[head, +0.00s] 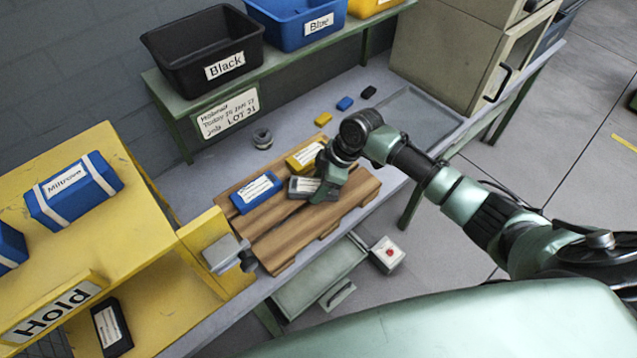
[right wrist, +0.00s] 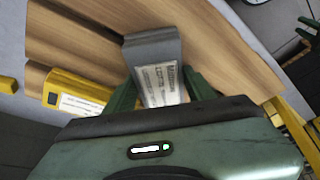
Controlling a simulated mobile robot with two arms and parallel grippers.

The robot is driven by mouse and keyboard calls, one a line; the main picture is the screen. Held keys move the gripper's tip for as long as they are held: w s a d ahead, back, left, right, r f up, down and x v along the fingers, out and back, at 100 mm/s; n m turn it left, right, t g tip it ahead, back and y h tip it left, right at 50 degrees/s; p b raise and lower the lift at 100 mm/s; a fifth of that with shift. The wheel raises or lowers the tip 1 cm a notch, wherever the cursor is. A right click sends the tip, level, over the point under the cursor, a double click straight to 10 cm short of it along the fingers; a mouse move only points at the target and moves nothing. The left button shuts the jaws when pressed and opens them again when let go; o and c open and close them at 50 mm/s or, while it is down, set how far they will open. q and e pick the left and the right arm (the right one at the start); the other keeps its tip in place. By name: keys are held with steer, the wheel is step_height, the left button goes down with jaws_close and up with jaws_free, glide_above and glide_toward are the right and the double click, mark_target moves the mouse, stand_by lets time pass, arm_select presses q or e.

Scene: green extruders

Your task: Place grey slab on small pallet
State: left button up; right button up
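The grey slab (head: 302,187) with a white label is at the small wooden pallet (head: 275,243), near its right half. My right gripper (head: 326,184) reaches down over the slab. In the right wrist view the slab (right wrist: 152,52) sits between the two green fingers, which appear to touch its sides. I cannot tell whether the slab rests on the pallet or hangs just above it. A blue slab (head: 256,192) lies on the pallet to its left, and a yellow slab (head: 309,155) lies behind it. My left gripper is not in view.
A yellow stand (head: 130,240) with blue boxes is left of the pallet. A grey ring-shaped part (head: 262,138) and small yellow, blue and black blocks lie on the bench behind. Black (head: 205,60) and blue bins stand on the raised shelf. An open drawer (head: 320,275) is below the front edge.

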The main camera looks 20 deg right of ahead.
steer(key=shift+o, duration=1.4)
steer(key=shift+r, duration=0.15)
steer(key=b+v, duration=0.1)
steer(key=v, duration=1.1)
steer(key=shift+b, duration=0.4)
steer(key=shift+a, duration=0.1)
